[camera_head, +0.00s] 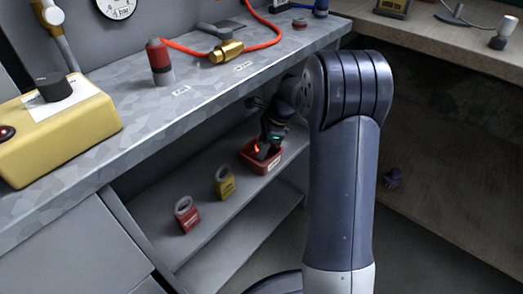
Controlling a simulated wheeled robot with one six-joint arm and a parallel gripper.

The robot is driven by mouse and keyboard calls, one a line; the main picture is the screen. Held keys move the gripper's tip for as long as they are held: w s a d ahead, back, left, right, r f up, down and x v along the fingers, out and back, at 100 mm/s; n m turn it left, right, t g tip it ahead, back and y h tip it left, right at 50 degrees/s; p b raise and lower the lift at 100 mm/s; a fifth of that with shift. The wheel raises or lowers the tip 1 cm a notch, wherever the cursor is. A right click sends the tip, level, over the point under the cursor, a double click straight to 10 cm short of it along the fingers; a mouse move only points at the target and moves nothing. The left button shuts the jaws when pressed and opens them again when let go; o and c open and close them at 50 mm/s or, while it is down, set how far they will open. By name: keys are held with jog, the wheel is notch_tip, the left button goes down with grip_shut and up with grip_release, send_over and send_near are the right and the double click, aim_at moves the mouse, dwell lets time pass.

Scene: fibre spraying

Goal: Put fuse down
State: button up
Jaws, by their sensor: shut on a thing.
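My gripper (264,152) reaches down under the worktop to the shelf. Its fingertips are at the small red open bin (262,165), over or just inside it. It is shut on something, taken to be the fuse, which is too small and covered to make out. A red glow and a green light show at the gripper. I cannot tell whether the fuse touches the bin floor.
A yellow padlock-like tag (224,187) and a red one (187,220) stand left of the bin on the shelf (212,225). The grey worktop (205,95) overhangs them. It bears a yellow control box (62,135), a red cylinder (160,60) and an orange hose (268,44).

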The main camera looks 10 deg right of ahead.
dwell(0.3)
jog(key=o, duration=1)
jog(key=shift+f, duration=0.15)
jog(key=shift+c, duration=0.2)
jog(key=shift+r, duration=0.35)
jog(key=p+v, duration=0.1)
jog(key=v, duration=0.1)
jog(key=shift+d+r+p, duration=0.15)
jog(key=shift+r+p, duration=0.2)
jog(key=s+d+p, duration=0.2)
jog(key=d+p, duration=0.1)
jog(key=d, duration=0.9)
jog(key=shift+o, duration=0.3)
jog(key=shift+f, duration=0.15)
